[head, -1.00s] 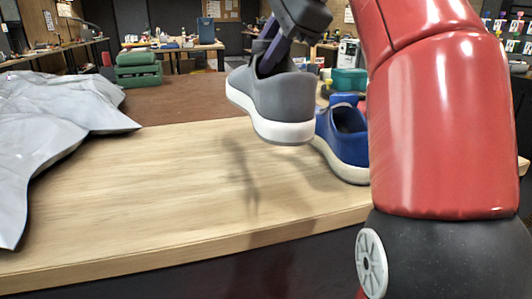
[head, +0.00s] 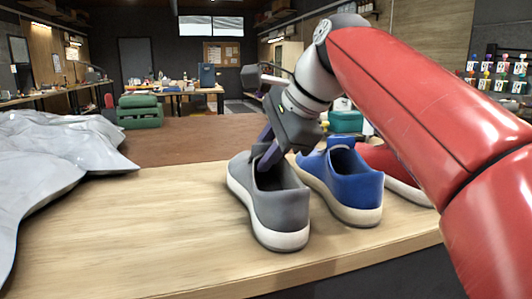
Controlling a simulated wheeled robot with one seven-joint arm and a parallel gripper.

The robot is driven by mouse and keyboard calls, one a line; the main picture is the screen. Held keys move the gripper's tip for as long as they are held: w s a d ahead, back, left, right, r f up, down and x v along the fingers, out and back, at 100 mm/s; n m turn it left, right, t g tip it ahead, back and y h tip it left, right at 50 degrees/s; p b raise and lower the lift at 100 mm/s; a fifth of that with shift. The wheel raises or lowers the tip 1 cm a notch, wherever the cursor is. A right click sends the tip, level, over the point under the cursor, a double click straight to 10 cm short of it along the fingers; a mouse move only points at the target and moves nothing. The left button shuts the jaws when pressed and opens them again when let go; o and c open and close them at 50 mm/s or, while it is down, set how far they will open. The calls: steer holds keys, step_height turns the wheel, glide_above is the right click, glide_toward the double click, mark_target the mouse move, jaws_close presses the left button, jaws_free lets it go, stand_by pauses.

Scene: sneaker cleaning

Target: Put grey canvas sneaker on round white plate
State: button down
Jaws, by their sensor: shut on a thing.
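The grey canvas sneaker (head: 275,210) is left of the blue sneaker in the head view, with its white sole down and its heel toward me. My gripper (head: 267,148) is shut on the upper front part of its opening, from above and behind. The sneaker is at or just above the light wooden table top (head: 140,225); I cannot tell whether its sole touches the wood. My fingertips are partly hidden by the shoe. I see no round white plate in this view.
A blue sneaker (head: 352,188) stands close on the right, and a red sneaker (head: 392,168) is beyond it, partly behind my arm. A crumpled grey sheet (head: 50,160) lies at left. A green case (head: 138,112) is farther back.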

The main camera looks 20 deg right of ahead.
steer(key=c, duration=1.2)
jaws_free()
steer(key=shift+f, duration=0.1)
steer(key=shift+c, duration=0.2)
